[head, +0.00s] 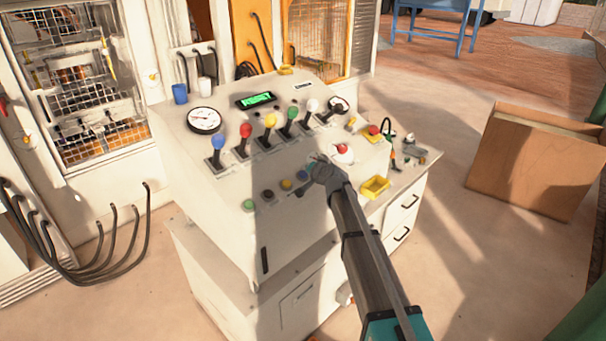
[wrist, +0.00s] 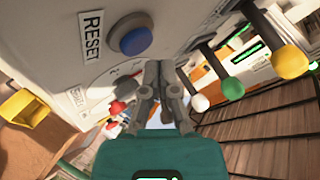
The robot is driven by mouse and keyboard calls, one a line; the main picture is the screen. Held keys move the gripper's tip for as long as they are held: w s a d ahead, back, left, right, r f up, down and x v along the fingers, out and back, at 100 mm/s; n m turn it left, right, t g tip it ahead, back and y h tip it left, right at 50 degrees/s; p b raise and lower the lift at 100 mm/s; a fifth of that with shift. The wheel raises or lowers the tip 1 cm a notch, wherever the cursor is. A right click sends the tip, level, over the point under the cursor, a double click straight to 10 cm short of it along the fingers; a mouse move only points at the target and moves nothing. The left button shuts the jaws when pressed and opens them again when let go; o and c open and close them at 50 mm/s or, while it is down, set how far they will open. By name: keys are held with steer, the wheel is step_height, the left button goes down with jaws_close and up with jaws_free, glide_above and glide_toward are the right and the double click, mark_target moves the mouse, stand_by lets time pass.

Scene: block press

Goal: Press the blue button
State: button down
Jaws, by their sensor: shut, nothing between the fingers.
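The blue button (wrist: 135,40) is a round cap in a dark ring on the pale console panel, beside a RESET label (wrist: 92,35) in the wrist view. In the head view the blue button (head: 302,175) is small, at the right end of a row of buttons on the console's (head: 225,275) shaded front. My gripper (head: 316,168) is shut and empty, close to the button's right there. In the wrist view my gripper's fingertips (wrist: 158,66) show just below the button in the picture and look apart from it.
Green (head: 249,204), dark red (head: 268,194) and yellow (head: 286,184) buttons lie left of the blue one. Several colored levers stand above, including a blue-knobbed one (head: 218,142). A red mushroom button (head: 343,150) and yellow tray (head: 375,187) are at right.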

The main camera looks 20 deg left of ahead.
steer(key=shift+f, duration=0.2)
steer(key=shift+a+f+b, duration=0.15)
steer(key=shift+f+b, duration=0.1)
steer(key=shift+b, duration=0.15)
steer(key=shift+w+a+f+b, duration=0.1)
steer(key=shift+a+f+b, duration=0.1)
steer(key=shift+f+b, duration=0.25)
stand_by(1.0)
steer(key=shift+r, duration=0.2)
steer(key=shift+d+r+p, duration=0.35)
steer(key=shift+r+p, duration=0.4)
steer(key=shift+p, duration=0.15)
step_height(320, 180, up, 6)
steer(key=s+d+p, duration=0.1)
steer(key=d+p, duration=0.1)
steer(key=p, duration=0.3)
steer(key=shift+d+f, duration=0.2)
steer(key=shift+f, duration=0.05)
steer(key=shift+s, duration=0.1)
stand_by(0.7)
